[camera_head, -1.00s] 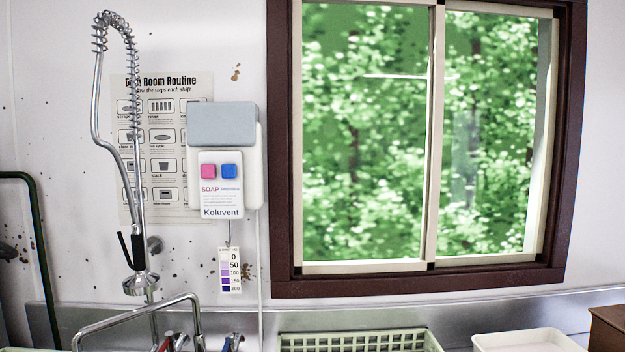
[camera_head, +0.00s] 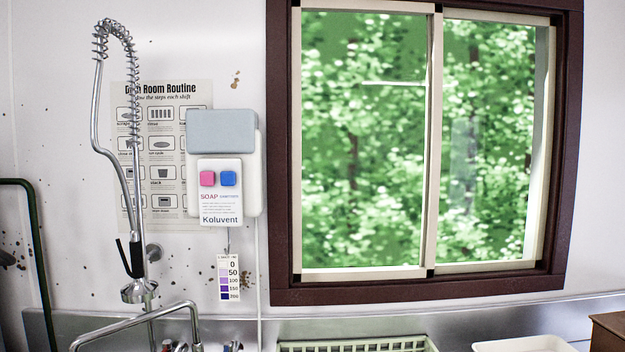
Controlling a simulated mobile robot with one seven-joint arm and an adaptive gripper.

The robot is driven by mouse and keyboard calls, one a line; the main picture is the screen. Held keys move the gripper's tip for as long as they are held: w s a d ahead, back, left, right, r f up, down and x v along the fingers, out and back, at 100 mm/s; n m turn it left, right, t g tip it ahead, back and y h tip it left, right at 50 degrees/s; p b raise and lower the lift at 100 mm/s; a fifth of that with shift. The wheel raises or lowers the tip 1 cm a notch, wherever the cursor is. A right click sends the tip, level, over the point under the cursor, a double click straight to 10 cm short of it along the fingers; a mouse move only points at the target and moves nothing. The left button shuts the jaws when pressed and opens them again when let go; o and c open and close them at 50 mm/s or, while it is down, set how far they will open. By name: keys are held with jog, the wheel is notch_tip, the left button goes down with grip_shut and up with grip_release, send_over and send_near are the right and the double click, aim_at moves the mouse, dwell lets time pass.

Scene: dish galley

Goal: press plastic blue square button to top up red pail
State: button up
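The dispenser has a grey top, a white body and a label reading SOAP and Koluvent. No red pail shows in this view. My gripper is not in view, and nothing touches the buttons.
A coiled spray hose and tap (camera_head: 135,170) stand left of the dispenser. A colour test card (camera_head: 229,278) hangs below it. A pale green crate (camera_head: 355,346), a white tub (camera_head: 525,344) and a brown box (camera_head: 608,330) line the bottom edge. A window is at right.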

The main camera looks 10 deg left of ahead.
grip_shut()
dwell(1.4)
